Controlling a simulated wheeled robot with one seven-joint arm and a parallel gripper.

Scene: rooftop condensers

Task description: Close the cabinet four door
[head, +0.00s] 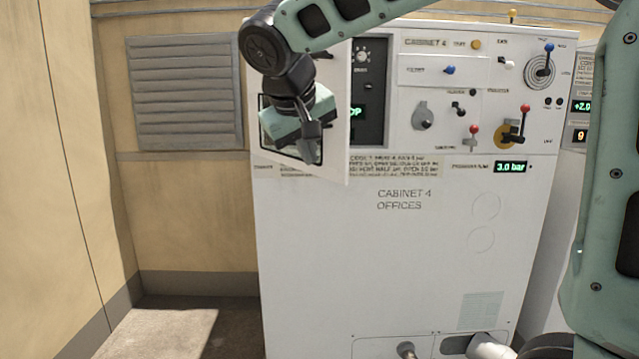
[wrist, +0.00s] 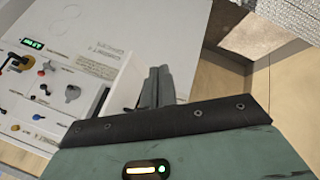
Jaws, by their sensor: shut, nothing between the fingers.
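Cabinet four (head: 400,260) is a white cabinet with "CABINET 4 OFFICES" on its front, and it also shows tilted in the wrist view (wrist: 90,40). Its small door (head: 336,130) is a white panel with a dark-edged window at the upper left. The door stands open, swung out to the left of a dark recess (head: 370,90) with a knob and a green display. My gripper (head: 312,150) is in front of the door's window and hides part of it. In the wrist view the fingers (wrist: 157,88) are together and empty. I cannot tell whether they touch the door.
Knobs, levers and a yellow-backed red handle (head: 515,130) are on the panel right of the recess. A louvred vent (head: 185,92) is on the beige wall at left. Pipes (head: 485,345) stick out low at the cabinet's front. The floor (head: 165,330) at left is clear.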

